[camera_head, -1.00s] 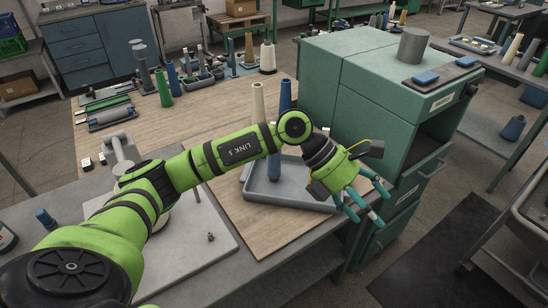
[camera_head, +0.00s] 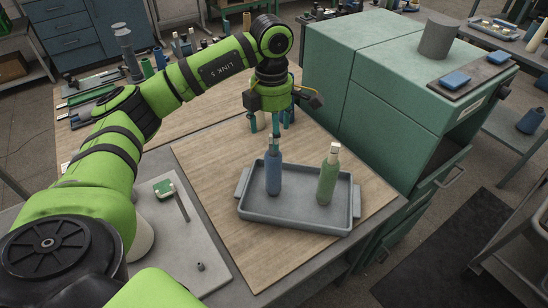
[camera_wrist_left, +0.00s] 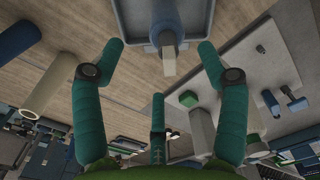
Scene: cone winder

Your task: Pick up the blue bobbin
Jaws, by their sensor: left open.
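The blue bobbin (camera_head: 273,173) stands upright in the left part of a grey tray (camera_head: 295,218), with a pale tip on top. A green bobbin (camera_head: 327,178) stands upright to its right in the same tray. My left gripper (camera_head: 271,126) is open and empty, fingers pointing down, just behind and above the blue bobbin's top. In the left wrist view the open fingers (camera_wrist_left: 160,50) spread on both sides of a bobbin with a pale tip (camera_wrist_left: 168,60), seemingly the blue one; no contact shows. My right gripper is not in view.
The tray rests on a wooden board (camera_head: 225,205). A green cabinet (camera_head: 385,120) stands close on the right. A cream cone (camera_wrist_left: 48,85) and a blue cone (camera_wrist_left: 18,38) show at the left in the left wrist view. The board left of the tray is clear.

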